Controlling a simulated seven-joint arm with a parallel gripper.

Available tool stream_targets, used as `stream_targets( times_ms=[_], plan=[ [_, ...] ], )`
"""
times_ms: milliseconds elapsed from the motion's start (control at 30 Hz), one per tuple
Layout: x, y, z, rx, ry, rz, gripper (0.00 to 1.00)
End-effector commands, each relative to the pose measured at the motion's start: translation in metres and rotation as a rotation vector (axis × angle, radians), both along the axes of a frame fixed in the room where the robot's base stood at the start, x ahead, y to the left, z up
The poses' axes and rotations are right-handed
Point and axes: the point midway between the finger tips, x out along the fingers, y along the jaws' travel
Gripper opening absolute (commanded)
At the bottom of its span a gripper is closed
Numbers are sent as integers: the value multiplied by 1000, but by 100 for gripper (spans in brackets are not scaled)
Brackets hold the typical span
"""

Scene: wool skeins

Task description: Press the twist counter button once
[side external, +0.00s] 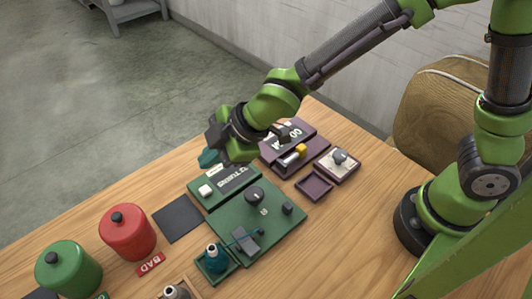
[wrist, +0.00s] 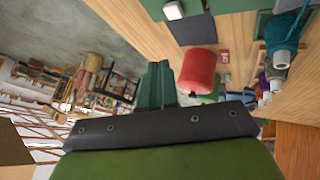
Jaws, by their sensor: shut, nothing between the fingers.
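The twist counter is a low green box (side external: 232,186) with "TURNS" lettering, at the back edge of a green board. A white button also shows at the top of the wrist view (wrist: 173,10). My gripper (side external: 208,158) is above and behind the counter, with its teal fingertips in the air, apart from the button. In the wrist view the green fingers (wrist: 157,85) are together and empty.
The green board (side external: 270,236) carries a black dial (side external: 254,195). A dark mat (side external: 178,219), red canister (side external: 127,232) and green canister (side external: 68,268) are to the left. A purple box (side external: 290,145) and small tray (side external: 314,187) are to the right.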

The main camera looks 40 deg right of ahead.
Motion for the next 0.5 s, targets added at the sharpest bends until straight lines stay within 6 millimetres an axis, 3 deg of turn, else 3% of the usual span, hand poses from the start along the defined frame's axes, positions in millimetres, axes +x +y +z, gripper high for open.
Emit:
stream_targets(
  times_ms=[167, 500],
  plan=[
    [15, 14, 18, -9, -151, 122, 0],
    [15, 13, 19, -17, -166, 137, 0]
  ],
)
